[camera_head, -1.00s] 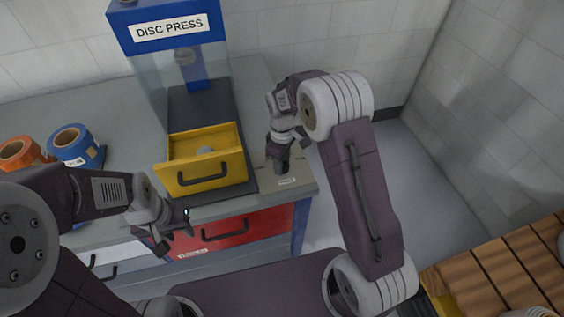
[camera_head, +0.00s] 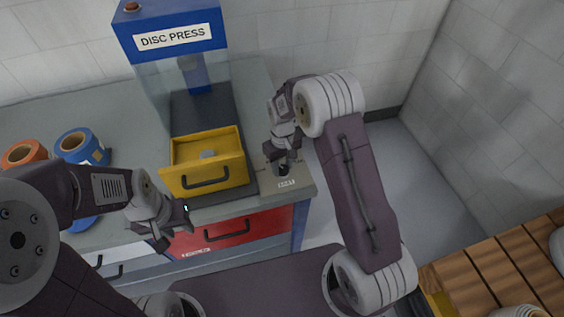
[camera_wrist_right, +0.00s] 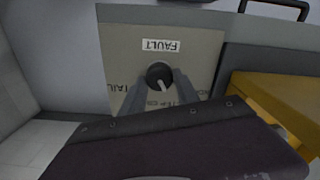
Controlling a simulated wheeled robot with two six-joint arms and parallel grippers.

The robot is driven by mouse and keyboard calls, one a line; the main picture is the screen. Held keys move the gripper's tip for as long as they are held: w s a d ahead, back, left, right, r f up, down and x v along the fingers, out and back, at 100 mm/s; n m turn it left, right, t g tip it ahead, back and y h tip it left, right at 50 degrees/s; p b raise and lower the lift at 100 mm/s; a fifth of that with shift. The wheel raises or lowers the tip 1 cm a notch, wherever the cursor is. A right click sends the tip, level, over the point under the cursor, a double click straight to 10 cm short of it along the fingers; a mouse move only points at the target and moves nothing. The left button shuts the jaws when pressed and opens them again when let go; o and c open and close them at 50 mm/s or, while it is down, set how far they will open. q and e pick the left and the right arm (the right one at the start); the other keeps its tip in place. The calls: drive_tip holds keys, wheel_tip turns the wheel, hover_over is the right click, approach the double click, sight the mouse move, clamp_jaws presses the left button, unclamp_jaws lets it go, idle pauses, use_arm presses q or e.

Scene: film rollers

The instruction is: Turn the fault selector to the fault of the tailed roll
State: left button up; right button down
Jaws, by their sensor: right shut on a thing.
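The fault selector is a dark round knob (camera_wrist_right: 158,73) with a white pointer line, on a beige plate (camera_wrist_right: 205,45) under an upside-down FAULT label. The pointer slants toward the bottom and slightly right in the right wrist view. Lettering around the knob is partly hidden by the fingers; "TAIL" shows at the left. My right gripper (camera_head: 283,163) is shut on the knob, one finger on each side of it. My left gripper (camera_head: 176,228) is open and empty in front of the red drawer. An orange roll (camera_head: 22,153) and a blue roll (camera_head: 75,146) stand at the left; I cannot tell which is tailed.
The disc press (camera_head: 176,38) stands behind an open yellow drawer (camera_head: 205,180), close left of my right gripper. A red drawer (camera_head: 235,228) is in the bench front. A slatted wooden surface (camera_head: 500,260) is at the lower right.

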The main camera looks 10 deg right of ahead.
drive_tip(key=m, duration=0.1)
drive_tip(key=m+p, duration=0.1)
drive_tip(key=m, duration=0.2)
drive_tip(key=shift+w+d+r+m+p, duration=0.1)
drive_tip(key=shift+r+m+p, duration=0.2)
drive_tip(key=shift+p, duration=0.1)
drive_tip(key=m+p, duration=0.1)
drive_tip(key=m, duration=0.3)
drive_tip(key=shift+f+m, duration=0.1)
drive_tip(key=shift+m, duration=0.2)
drive_tip(key=m+p, duration=0.1)
drive_tip(key=m, duration=0.3)
drive_tip(key=shift+d, duration=0.1)
drive_tip(key=shift+m+p, duration=0.5)
drive_tip(key=shift+m, duration=1.7)
drive_tip(key=c, duration=1.2)
unclamp_jaws()
drive_tip(key=o, duration=0.3)
